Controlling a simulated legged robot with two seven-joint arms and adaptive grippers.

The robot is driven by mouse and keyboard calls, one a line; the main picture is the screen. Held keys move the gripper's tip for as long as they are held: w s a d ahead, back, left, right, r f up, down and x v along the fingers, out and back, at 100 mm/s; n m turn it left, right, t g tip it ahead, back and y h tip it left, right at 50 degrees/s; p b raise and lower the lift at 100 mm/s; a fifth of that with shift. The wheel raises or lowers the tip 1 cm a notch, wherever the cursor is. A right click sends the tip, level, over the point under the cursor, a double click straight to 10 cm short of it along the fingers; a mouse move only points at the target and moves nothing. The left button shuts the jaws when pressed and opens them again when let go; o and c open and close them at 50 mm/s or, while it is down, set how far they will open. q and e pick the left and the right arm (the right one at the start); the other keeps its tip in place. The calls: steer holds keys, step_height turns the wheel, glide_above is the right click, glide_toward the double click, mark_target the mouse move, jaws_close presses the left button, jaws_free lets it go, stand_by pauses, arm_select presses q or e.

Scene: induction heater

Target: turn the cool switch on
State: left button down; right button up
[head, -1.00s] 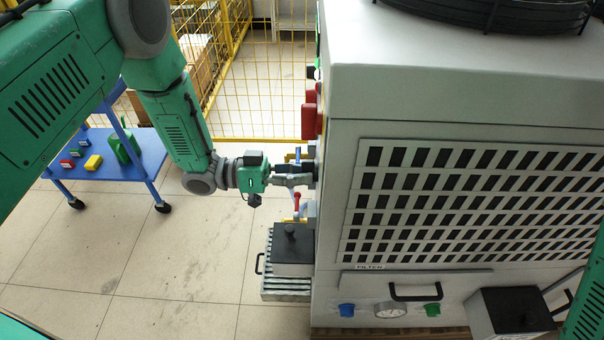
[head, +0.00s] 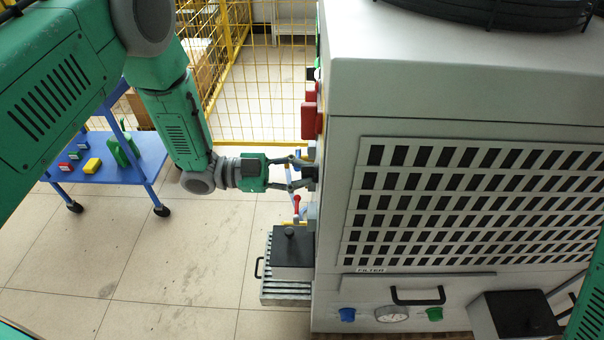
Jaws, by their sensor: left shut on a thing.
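The heater (head: 470,90) is a large light-grey cabinet on the right, with its left side face seen almost edge-on. The cool switch (head: 311,172) shows as a small dark knob on that face, mostly hidden by fingers; no label is readable. My left gripper (head: 303,172) reaches in from the left and is shut on this knob, its two dark fingers one above the other in the picture. My right gripper is not in view; only a green part of my own shows at the right edge.
A red box (head: 311,112) sticks out above the gripper. Below it are a red-handled valve (head: 297,203) and a dark-lidded box (head: 292,246) on a ribbed base. A blue cart (head: 140,165) stands left, before a yellow fence (head: 255,85). Open floor lies between.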

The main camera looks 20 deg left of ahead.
arm_select(q)
steer(key=shift+m, duration=0.4)
steer(key=c, duration=1.5)
jaws_free()
steer(key=shift+c, duration=0.2)
steer(key=shift+w+d, duration=0.1)
steer(key=v, duration=1.2)
